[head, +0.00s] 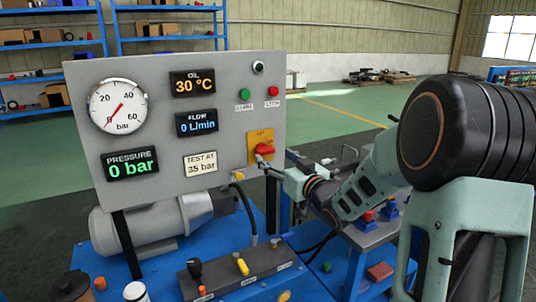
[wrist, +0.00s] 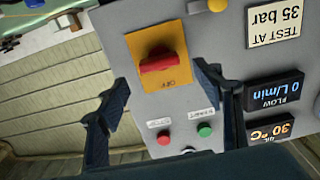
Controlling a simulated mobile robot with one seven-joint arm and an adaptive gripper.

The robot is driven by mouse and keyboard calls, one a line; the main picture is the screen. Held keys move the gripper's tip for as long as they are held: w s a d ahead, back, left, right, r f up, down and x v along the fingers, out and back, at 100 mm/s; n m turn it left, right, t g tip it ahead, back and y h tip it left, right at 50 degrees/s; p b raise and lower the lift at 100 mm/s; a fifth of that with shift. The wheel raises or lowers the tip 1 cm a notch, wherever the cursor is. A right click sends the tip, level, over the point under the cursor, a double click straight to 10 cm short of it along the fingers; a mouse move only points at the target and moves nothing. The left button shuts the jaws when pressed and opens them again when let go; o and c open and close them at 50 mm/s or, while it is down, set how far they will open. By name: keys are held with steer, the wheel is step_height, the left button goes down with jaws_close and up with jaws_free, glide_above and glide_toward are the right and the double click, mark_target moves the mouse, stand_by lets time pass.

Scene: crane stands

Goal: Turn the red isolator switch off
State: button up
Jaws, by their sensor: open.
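The red isolator switch (head: 264,149) sits on a yellow-orange plate (head: 254,140) on the right side of the grey panel. In the wrist view, which shows the panel upside down, the red handle (wrist: 160,62) lies roughly crosswise on its plate (wrist: 141,41), with the word OFF beside it. My gripper (head: 268,163) is close to the switch in the head view. In the wrist view my gripper (wrist: 160,75) is open, one finger to each side of the handle, and holds nothing. I cannot tell how deep the fingertips are relative to the handle.
The grey panel (head: 215,130) carries a round gauge (head: 118,106), several displays, a green button (head: 244,94) and a red button (head: 273,91). A yellow knob (head: 239,176) is just below the switch. A motor (head: 150,222) and levers stand on the blue bench below.

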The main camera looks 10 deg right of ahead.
mark_target(267, 151)
steer(key=x, duration=0.5)
steer(key=c, duration=1.2)
